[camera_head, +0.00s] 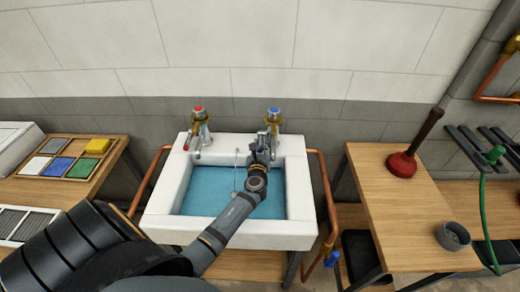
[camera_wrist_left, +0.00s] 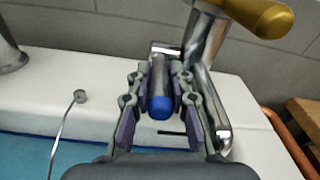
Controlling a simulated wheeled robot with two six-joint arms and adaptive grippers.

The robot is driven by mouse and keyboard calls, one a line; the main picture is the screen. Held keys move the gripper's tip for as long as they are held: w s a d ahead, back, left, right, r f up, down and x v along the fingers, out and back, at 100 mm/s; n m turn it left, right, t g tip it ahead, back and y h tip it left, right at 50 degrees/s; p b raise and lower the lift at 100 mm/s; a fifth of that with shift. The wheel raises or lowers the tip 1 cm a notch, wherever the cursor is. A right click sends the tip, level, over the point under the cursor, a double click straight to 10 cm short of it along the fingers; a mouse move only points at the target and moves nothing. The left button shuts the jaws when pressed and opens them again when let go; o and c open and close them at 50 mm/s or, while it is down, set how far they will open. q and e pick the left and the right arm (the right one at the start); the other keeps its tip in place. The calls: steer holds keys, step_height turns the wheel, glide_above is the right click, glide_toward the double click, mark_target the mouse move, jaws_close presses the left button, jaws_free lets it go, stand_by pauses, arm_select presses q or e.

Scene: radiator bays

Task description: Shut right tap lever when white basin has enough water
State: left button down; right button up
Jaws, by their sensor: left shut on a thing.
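The white basin (camera_head: 163,203) stands against the wall with blue water (camera_head: 205,185) across its inside. The right tap (camera_head: 274,116), brass and chrome with a blue cap, rises from its back right rim; its chrome body (camera_wrist_left: 208,50) fills the right of the wrist view. My left gripper (camera_head: 263,148) reaches over the basin to this tap. In the wrist view my left gripper (camera_wrist_left: 160,82) is shut around the right tap lever (camera_wrist_left: 158,88), a metal bar with a blue end. My arm hides part of the water and the spout outlet. My right gripper is out of view.
The left tap (camera_head: 199,125) has a red cap. A thin chain (camera_wrist_left: 68,125) hangs over the rim. Copper pipes (camera_head: 325,195) run beside the basin. A plunger (camera_head: 402,165) stands on the right table; a tray of coloured blocks (camera_head: 70,158) lies left.

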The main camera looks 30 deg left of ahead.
arm_select(q)
steer(key=shift+f, duration=0.1)
steer(key=c, duration=1.2)
jaws_free()
steer(key=shift+s, duration=0.1)
steer(key=v, duration=1.2)
steer(key=shift+r, duration=0.25)
